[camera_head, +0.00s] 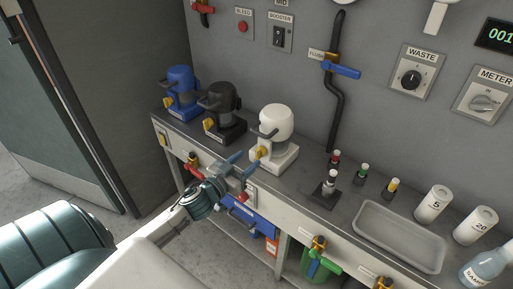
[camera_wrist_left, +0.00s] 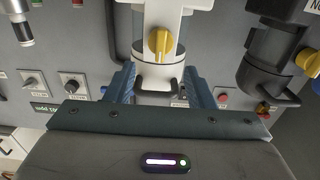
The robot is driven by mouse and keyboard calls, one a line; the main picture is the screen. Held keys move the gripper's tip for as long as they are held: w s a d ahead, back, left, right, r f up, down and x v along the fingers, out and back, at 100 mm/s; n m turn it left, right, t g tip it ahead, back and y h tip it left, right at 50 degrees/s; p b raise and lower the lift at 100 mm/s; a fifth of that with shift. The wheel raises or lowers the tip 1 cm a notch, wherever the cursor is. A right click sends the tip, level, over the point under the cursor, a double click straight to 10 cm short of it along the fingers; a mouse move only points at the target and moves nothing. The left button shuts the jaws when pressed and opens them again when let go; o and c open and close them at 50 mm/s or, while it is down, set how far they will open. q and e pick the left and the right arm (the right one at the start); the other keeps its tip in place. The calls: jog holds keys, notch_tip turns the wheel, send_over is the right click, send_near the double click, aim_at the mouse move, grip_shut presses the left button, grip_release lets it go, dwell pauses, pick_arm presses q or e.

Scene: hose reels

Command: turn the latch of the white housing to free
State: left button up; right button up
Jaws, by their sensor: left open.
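The white housing (camera_head: 277,122) stands on the bench against the wall, a white domed canister on a block base with a dark handle. Its yellow latch (camera_head: 261,152) is on the base's front left side. In the left wrist view the latch (camera_wrist_left: 161,41) is a round yellow knob with a raised ridge, upright in the picture, on the white housing (camera_wrist_left: 143,75), which appears upside down. My left gripper (camera_head: 244,163) is open just in front of the latch. Its fingers (camera_wrist_left: 160,84) stand either side of the housing in that view, apart from the latch, with nothing between them clearly held.
A black housing (camera_head: 220,102) and a blue housing (camera_head: 181,84) stand left of the white one, each with a yellow latch. Small capped vials (camera_head: 362,174), a grey tray (camera_head: 400,236) and white jars (camera_head: 432,204) stand to the right. A blue-handled valve (camera_head: 342,69) is on the wall above.

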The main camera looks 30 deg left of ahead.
aim_at(256, 152)
pick_arm(q)
jog(key=shift+w+d+r+p, duration=0.1)
jog(key=shift+w+r+p, duration=0.1)
jog(key=shift+w+p, duration=1.2)
jog(key=shift+w+f+b, duration=0.3)
jog(key=shift+w+b, duration=0.1)
jog(key=shift+b, duration=0.3)
jog(key=shift+w+d+b, duration=0.1)
jog(key=shift+w+b, duration=0.3)
jog(key=shift+w, duration=0.6)
pick_arm(e)
jog(key=shift+s+r, duration=0.25)
jog(key=shift+r, duration=0.1)
pick_arm(q)
jog(key=shift+r, duration=0.1)
jog(key=c, duration=1)
jog(key=shift+o, duration=0.2)
pick_arm(e)
jog(key=shift+s, duration=0.1)
